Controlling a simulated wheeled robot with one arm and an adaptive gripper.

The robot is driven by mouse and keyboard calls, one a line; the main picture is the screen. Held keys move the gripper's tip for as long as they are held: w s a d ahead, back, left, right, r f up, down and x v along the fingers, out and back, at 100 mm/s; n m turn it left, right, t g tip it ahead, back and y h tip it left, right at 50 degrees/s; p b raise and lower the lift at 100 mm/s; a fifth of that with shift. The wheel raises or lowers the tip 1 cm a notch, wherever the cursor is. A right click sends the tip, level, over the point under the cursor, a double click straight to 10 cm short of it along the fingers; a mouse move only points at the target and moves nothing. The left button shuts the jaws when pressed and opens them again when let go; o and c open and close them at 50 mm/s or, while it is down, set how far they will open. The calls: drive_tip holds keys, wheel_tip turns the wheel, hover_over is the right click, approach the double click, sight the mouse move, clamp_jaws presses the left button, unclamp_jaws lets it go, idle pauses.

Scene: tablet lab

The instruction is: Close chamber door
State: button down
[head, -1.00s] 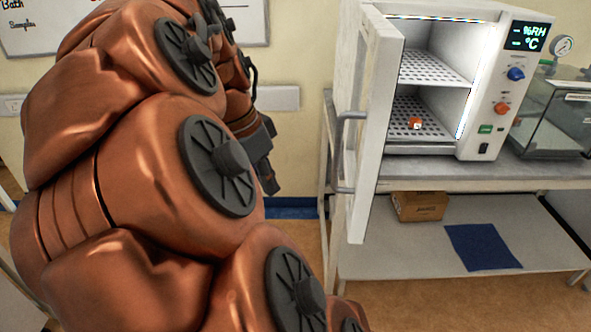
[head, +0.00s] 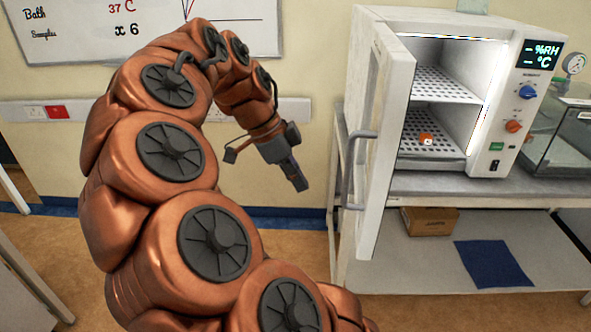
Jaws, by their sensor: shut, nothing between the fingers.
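The chamber (head: 490,112) is a white cabinet on a bench at the right, with a lit inside and perforated shelves. Its door (head: 385,150) stands wide open, swung out toward me on the chamber's left side. A grey bar handle (head: 361,168) is on the door's left-facing side. A small orange item (head: 426,139) sits on the lower shelf. My gripper (head: 300,184) is shut and empty, pointing down and right, left of the door and apart from the handle.
A glass tank (head: 560,135) with a gauge stands right of the chamber. A cardboard box (head: 431,221) and a blue cloth (head: 492,264) lie on the bench's lower shelf. A whiteboard (head: 90,30) hangs on the wall. Floor left of the bench is clear.

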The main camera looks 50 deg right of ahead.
drive_tip(key=s+d+f+p, duration=0.3)
drive_tip(key=s+d+f, duration=0.1)
drive_tip(key=s+f, duration=0.1)
drive_tip(key=shift+d, duration=0.3)
idle(0.4)
